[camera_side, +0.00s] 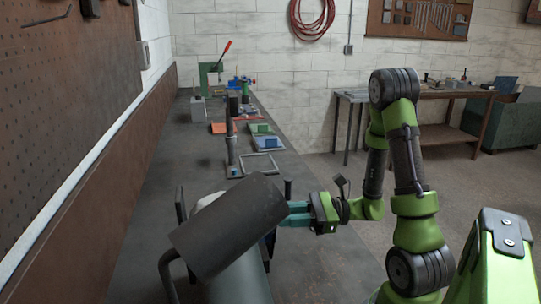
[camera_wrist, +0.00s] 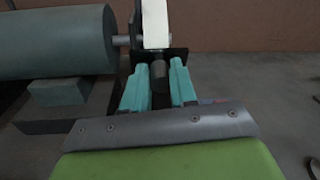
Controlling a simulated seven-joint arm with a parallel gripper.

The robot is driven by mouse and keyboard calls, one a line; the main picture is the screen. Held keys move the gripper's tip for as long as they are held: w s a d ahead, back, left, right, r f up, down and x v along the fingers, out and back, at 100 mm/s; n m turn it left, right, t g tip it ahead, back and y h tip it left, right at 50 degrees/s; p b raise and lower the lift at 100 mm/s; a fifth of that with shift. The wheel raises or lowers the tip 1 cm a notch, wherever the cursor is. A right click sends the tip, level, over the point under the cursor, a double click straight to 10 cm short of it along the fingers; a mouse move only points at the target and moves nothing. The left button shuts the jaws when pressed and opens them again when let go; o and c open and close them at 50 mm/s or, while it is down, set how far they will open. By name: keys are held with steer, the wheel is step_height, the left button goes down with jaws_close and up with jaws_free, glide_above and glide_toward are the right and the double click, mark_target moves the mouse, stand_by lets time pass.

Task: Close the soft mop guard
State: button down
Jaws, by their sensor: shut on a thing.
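In the wrist view the cream-white mop (camera_wrist: 155,24) stands edge-on at the top centre, beside a grey-green motor body (camera_wrist: 55,42). A black piece, which looks like the guard (camera_wrist: 177,53), sits just below the mop. My gripper (camera_wrist: 157,72) has its teal fingers on both sides of a dark round bar (camera_wrist: 158,76) in front of this piece, and is shut on it. In the side view my gripper (camera_side: 290,212) reaches in from the right.
A large dark tilted cylinder (camera_side: 230,228) blocks the side view in front of my gripper. Beyond it on the bench (camera_side: 183,185) are a thin upright post (camera_side: 230,140), an empty frame (camera_side: 259,164) and small coloured trays (camera_side: 267,143). The bench's left middle is clear.

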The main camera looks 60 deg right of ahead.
steer(key=shift+w+a+r, duration=0.3)
steer(key=shift+w+r, duration=0.1)
steer(key=shift+w, duration=0.15)
steer(key=c, duration=0.9)
jaws_free()
steer(key=shift+c, duration=0.2)
steer(key=shift+f, duration=0.1)
steer(key=v, duration=1.7)
steer(key=shift+a, duration=0.2)
